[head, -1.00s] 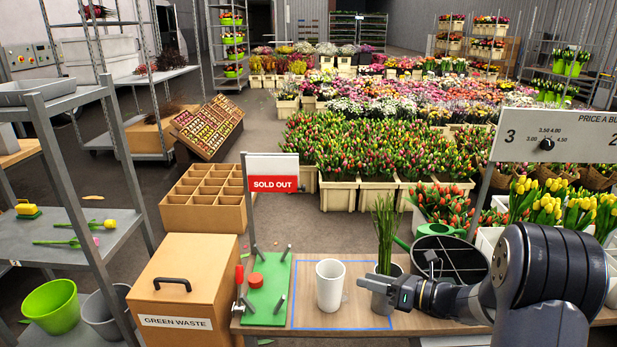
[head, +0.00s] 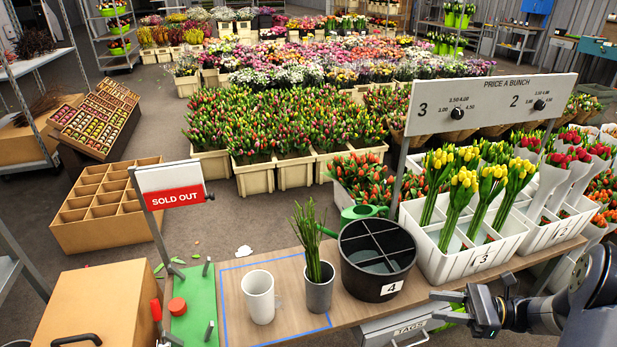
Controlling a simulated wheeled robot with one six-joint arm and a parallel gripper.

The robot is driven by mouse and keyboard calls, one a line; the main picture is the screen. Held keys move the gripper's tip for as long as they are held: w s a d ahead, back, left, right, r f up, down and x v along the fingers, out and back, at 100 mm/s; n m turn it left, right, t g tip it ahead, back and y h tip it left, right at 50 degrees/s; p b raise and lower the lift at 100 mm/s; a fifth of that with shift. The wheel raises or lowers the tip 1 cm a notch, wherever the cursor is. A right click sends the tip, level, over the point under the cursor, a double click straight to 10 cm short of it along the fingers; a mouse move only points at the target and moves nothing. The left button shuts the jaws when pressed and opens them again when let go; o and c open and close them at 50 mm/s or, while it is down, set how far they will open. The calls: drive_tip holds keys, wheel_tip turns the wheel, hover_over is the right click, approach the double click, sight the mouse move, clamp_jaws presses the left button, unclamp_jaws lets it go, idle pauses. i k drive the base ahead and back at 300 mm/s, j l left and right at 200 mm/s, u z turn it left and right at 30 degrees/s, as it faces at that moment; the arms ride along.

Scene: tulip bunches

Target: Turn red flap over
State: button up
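The red flap (head: 176,197) reads SOLD OUT and hangs as the lower half of a small sign, below its white upper part (head: 169,176). The sign is on a grey post (head: 152,225) at the left end of the table. A small dark knob (head: 210,197) shows at the flap's right edge. My gripper (head: 440,307) is at the lower right, in front of the table by the TAGS drawer. It is far from the flap. Its two fingers point left and are apart, with nothing seen between them.
On the wooden table (head: 345,312) stand a white mug (head: 258,297), a grey pot with green stems (head: 319,292) and a black divided bucket (head: 384,285). A green board (head: 193,290) with pegs and a red knob lies below the sign. White tulip crates (head: 450,266) stand right.

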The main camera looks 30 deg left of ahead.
sight(171, 198)
drive_tip(key=i+j+z, duration=0.1)
drive_tip(key=j+z, duration=0.15)
drive_tip(key=z, duration=0.25)
drive_tip(key=j+z, duration=0.3)
drive_tip(key=z, duration=0.15)
drive_tip(key=j, duration=0.55)
drive_tip(key=i+j, duration=0.1)
drive_tip(key=j, duration=0.45)
drive_tip(key=j+u, duration=0.2)
drive_tip(key=u, duration=0.25)
drive_tip(key=j+u, duration=0.15)
drive_tip(key=u, duration=0.35)
drive_tip(key=i+j+u, duration=0.1)
drive_tip(key=u, duration=0.35)
drive_tip(key=i+j+u, duration=0.1)
drive_tip(key=u, duration=0.35)
